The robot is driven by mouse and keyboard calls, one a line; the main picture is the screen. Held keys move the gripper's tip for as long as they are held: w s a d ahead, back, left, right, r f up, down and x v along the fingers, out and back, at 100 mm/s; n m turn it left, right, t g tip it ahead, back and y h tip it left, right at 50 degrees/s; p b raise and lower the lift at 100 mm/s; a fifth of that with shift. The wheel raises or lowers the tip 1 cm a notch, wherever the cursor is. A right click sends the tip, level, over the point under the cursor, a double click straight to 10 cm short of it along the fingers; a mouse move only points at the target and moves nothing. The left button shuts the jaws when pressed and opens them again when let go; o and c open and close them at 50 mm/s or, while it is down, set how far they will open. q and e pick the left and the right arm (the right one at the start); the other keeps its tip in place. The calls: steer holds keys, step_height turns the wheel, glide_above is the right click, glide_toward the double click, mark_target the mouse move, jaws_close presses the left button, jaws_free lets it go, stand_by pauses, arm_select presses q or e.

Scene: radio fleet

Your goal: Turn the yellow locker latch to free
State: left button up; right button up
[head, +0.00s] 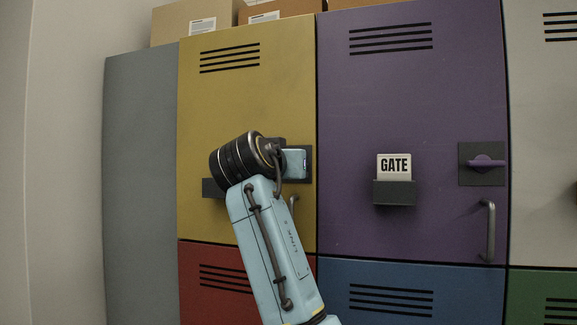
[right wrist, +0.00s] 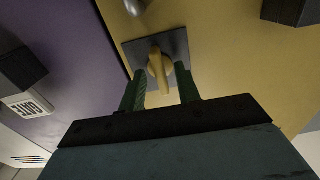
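The yellow locker (head: 220,110) has its latch mostly hidden behind my right arm in the head view; only part of its dark latch plate (head: 307,165) shows. In the right wrist view the yellow latch knob (right wrist: 160,70) sits on its dark plate (right wrist: 178,45), its long side running roughly up and down the picture. My right gripper (right wrist: 161,80) is open, with one green finger on each side of the knob and narrow gaps visible. Whether either finger touches it I cannot tell. My left gripper is not in view.
The purple locker (head: 410,110) to the right has a GATE card (head: 394,166) in a holder, a sideways latch (head: 487,163) and a pull handle (head: 489,230). A grey pull handle (head: 293,207) and dark holder (head: 211,188) on the yellow door flank my arm. Boxes (head: 195,20) stand on top.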

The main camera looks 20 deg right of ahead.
steer(key=b+v, duration=0.3)
steer(key=v, duration=1)
